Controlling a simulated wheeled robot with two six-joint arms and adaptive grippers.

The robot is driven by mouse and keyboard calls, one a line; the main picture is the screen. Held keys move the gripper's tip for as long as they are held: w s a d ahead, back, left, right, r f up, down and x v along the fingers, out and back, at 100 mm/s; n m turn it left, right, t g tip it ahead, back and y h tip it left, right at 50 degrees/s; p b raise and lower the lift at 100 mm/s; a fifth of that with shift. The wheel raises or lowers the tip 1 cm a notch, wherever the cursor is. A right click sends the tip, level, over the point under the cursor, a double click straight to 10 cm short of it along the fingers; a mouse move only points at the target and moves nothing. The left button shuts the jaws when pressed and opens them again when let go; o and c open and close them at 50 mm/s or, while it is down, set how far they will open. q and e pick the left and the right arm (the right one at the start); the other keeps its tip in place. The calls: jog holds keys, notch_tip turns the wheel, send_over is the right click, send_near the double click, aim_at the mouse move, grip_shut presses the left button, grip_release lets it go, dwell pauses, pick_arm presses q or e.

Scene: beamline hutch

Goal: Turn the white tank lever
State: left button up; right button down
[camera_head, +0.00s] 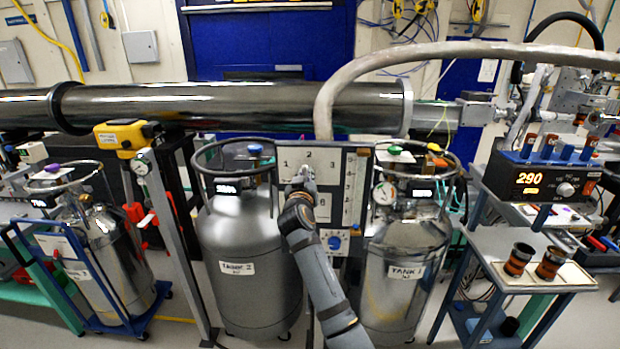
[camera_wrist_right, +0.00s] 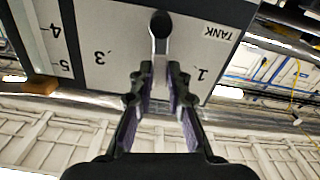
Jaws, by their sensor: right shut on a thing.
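The white tank selector panel (camera_head: 293,158) stands between two large metal tanks and carries the numbers 1, 2, 3 and 6. My right gripper (camera_head: 303,181) is against the panel's face below the 2, and it hides most of the lever. In the right wrist view the panel (camera_wrist_right: 85,62) appears upside down, with a TANK label at its corner. The lever's dark round pivot (camera_wrist_right: 160,24) shows just beyond the fingertips. My right gripper (camera_wrist_right: 160,76) is shut on the lever, whose pale arm runs between the fingers. My left gripper is not in view.
A silver tank (camera_head: 250,235) stands left of the panel and another (camera_head: 400,245) stands right. A blue knob (camera_head: 335,242) is low on the panel. A thick grey hose (camera_head: 345,75) arches above. A blue cart (camera_head: 520,270) with small cylinders is at right.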

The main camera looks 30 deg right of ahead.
jog(key=shift+w+a+f+n, duration=0.3)
jog(key=shift+a+n, duration=0.1)
jog(key=shift+n, duration=0.95)
jog(key=shift+w+a+f+n, duration=0.25)
jog(key=shift+a+n, duration=0.2)
jog(key=shift+n, duration=0.85)
jog(key=shift+w+a+f+n, duration=0.3)
jog(key=shift+a+n, duration=0.1)
jog(key=shift+n, duration=0.95)
jog(key=c, duration=1.3)
grip_release()
notch_tip(320, 180, up, 10)
jog(key=shift+f, duration=0.1)
jog(key=shift+c, duration=0.4)
